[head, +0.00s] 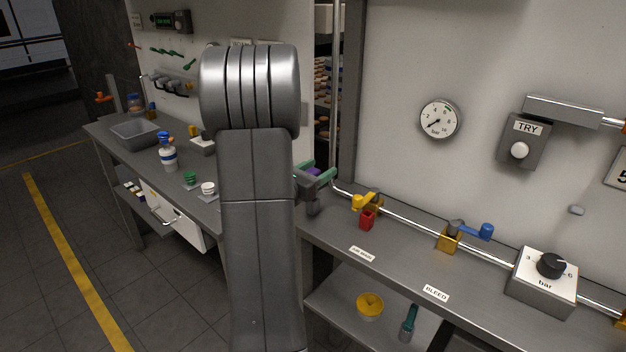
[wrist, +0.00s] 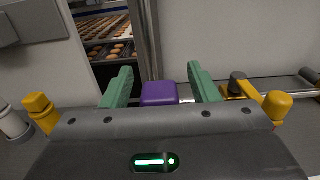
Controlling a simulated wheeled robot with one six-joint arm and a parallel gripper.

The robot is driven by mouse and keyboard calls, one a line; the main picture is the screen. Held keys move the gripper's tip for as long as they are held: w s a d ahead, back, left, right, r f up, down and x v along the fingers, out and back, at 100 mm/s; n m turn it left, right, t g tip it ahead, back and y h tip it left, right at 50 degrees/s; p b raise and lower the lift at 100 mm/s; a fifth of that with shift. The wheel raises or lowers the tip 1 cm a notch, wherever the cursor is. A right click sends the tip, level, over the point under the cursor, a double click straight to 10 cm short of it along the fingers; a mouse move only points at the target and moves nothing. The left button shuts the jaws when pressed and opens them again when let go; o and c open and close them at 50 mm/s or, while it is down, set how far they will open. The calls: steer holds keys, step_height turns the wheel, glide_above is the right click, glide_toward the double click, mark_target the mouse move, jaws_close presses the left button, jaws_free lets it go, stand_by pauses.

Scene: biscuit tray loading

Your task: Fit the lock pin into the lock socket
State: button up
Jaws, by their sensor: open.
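My gripper (head: 316,175) has two green fingers and is open above the back of the bench, left of the yellow-handled valve. In the wrist view, the fingers of my gripper (wrist: 161,80) stand either side of a purple block (wrist: 160,94), with a gap on each side. A red block (head: 367,220) is at the front of the yellow-handled valve (head: 362,203). No part is clearly readable as the lock pin or the lock socket.
A pipe (head: 415,229) runs along the back of the bench (head: 395,268). A blue-handled valve (head: 484,232) and a grey knob box (head: 541,284) stand to the right. The wall is close behind. The bench front near the labels is clear.

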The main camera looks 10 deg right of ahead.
steer(key=c, duration=1.1)
steer(key=shift+o, duration=0.2)
steer(key=shift+r, duration=0.15)
